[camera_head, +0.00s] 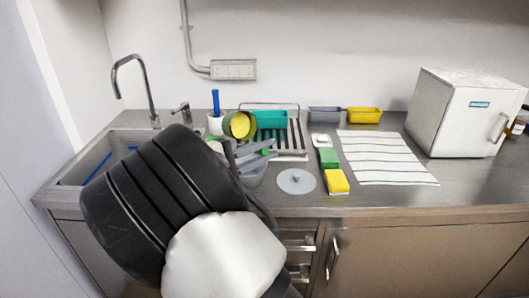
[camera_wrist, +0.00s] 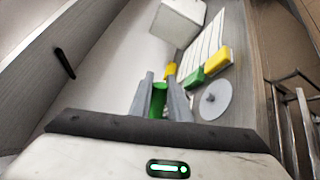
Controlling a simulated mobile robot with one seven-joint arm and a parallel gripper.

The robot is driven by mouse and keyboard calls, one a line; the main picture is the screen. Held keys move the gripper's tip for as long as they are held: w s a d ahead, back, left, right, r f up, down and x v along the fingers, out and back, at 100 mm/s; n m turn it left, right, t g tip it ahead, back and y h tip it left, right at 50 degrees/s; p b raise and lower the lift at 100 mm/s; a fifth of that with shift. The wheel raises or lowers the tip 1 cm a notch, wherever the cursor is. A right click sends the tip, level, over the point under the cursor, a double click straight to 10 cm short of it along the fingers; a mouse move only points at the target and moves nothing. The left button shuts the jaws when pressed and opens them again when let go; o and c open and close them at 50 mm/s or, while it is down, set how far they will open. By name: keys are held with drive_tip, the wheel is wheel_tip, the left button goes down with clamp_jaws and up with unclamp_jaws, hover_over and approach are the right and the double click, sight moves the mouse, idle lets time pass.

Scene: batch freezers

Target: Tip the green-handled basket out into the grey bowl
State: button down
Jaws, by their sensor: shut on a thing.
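My gripper (camera_head: 247,156) is shut on a green handle (camera_wrist: 158,99), which shows between the two fingers in the wrist view. A bit of green also shows beside the fingers in the head view. The basket's body is not clear in the wrist view. A round olive-green container (camera_head: 240,125) with a yellow inside is tilted toward the head camera, just behind my gripper; I cannot tell whether it is the basket. The grey bowl (camera_head: 254,179) stands on the counter below my gripper, partly hidden by the fingers and my arm. Its contents are hidden.
A dish rack (camera_head: 297,140) with a teal tub (camera_head: 271,119) stands behind. A grey disc (camera_head: 296,181), green sponge (camera_head: 328,158) and yellow sponge (camera_head: 337,181) lie right of the bowl. The sink (camera_head: 100,158) is left. A striped towel (camera_head: 385,160) lies right.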

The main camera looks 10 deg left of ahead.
drive_tip(key=shift+w+a+f+m+b, duration=0.15)
drive_tip(key=shift+f+m+b, duration=1)
drive_tip(key=shift+f+b, duration=0.95)
drive_tip(key=shift+w+a+f+m+b, duration=0.2)
drive_tip(key=shift+f+m+b, duration=1.1)
drive_tip(key=shift+b, duration=1.5)
drive_tip(key=shift+w+a+f+m+b, duration=0.15)
drive_tip(key=shift+f+m+b, duration=0.8)
drive_tip(key=shift+f+b, duration=1.25)
drive_tip(key=shift+r, duration=0.3)
